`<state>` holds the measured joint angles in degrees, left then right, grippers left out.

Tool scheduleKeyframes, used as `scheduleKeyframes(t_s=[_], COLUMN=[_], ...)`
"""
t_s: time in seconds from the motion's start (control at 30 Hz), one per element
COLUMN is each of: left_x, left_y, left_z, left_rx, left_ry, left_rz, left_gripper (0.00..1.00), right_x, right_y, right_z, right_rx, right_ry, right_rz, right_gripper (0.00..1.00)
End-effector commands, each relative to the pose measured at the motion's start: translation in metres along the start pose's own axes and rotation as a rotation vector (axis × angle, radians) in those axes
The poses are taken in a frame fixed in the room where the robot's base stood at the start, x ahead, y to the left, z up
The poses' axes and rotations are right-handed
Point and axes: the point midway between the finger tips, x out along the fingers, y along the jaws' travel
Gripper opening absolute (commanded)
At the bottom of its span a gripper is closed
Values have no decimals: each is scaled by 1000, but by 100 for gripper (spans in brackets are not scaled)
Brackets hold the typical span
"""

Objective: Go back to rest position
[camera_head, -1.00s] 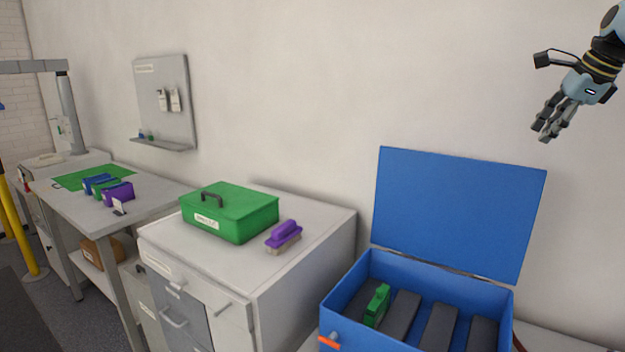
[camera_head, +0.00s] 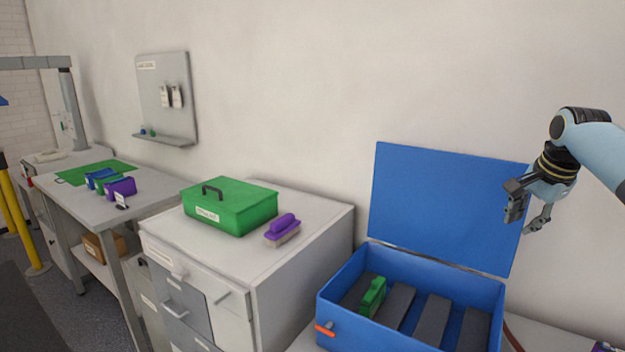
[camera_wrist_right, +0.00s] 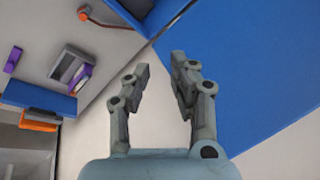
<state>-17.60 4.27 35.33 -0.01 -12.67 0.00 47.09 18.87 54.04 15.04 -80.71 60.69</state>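My right gripper (camera_head: 525,218) is in the air at the right of the head view, in front of the right edge of the raised blue lid (camera_head: 440,205). Its fingers are apart with nothing between them, as the right wrist view also shows (camera_wrist_right: 160,72). Below and left of it stands the open blue box (camera_head: 405,258), with dark strips inside and a green block (camera_head: 373,296) among them. My left gripper is not in view.
A green case (camera_head: 240,207) and a purple brush (camera_head: 282,228) sit on the white cabinet (camera_head: 215,262). Farther left, a table (camera_head: 145,203) holds blue and purple pieces. The space above the cabinet is free.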

Motion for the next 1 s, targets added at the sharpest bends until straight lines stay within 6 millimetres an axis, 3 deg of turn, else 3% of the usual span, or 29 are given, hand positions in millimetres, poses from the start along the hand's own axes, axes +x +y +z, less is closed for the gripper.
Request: scheduleKeyframes(t_s=[0.03, 0.1, 0.2, 0.3, 0.4, 0.6, 1.0], left_x=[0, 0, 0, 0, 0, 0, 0], left_y=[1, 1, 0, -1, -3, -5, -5], left_z=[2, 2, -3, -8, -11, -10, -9], left_rx=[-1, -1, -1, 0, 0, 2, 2], left_ry=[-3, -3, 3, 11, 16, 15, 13], left_rz=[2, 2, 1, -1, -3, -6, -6], left_gripper=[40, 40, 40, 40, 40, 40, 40], right_x=[18, 34, 45, 41, 25, -14, -87], right_y=[26, 60, 113, 170, 219, 281, 350], right_z=[24, 58, 106, 154, 193, 238, 279], right_rx=[-104, -266, -490, -699, -874, -1085, -1316], right_ry=[5, 14, 16, 8, -1, -13, -29], right_rz=[21, 38, 57, 68, 70, 69, 66], right_gripper=[23, 23, 23, 23, 23, 23, 23])
